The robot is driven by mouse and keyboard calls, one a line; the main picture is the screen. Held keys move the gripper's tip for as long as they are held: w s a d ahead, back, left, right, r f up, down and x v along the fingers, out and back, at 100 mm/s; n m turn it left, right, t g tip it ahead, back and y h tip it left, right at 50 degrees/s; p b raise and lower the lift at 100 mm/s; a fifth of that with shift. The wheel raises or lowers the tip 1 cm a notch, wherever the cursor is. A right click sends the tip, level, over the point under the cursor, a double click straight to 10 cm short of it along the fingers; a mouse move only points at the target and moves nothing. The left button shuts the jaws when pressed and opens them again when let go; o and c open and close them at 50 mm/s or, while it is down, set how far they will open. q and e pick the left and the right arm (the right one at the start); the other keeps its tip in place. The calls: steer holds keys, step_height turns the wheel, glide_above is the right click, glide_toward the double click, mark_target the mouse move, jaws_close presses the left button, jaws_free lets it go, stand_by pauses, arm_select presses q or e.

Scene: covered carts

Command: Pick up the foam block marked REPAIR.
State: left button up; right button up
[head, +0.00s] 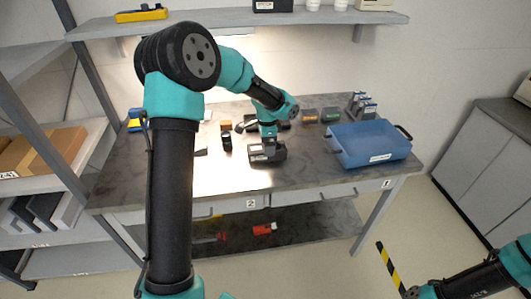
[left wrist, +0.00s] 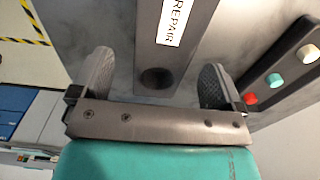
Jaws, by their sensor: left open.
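A grey block (left wrist: 180,55) with a white label reading REPAIR runs down from the top edge of the left wrist view, with a dark round spot near its lower end. My left gripper (left wrist: 157,82) is open, with one finger on each side of the block's lower end. I see a gap on both sides, and I cannot tell how high the fingers are above it. In the head view my left gripper (head: 268,140) points down over the middle of the table, above a dark grey shape with a pale mark. My right gripper is out of view.
A blue bin (head: 372,145) stands at the table's right. Small dark and orange items lie around the left gripper. A dark panel with red, teal and white knobs (left wrist: 275,80) lies close right of the block. A shelf (head: 240,17) runs above the table (head: 340,178).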

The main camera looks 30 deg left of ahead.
arm_select(q)
steer(key=shift+a+f, duration=0.15)
steer(key=shift+f, duration=1.2)
steer(key=shift+a+f, duration=0.15)
steer(key=shift+f, duration=1.15)
steer(key=c, duration=1)
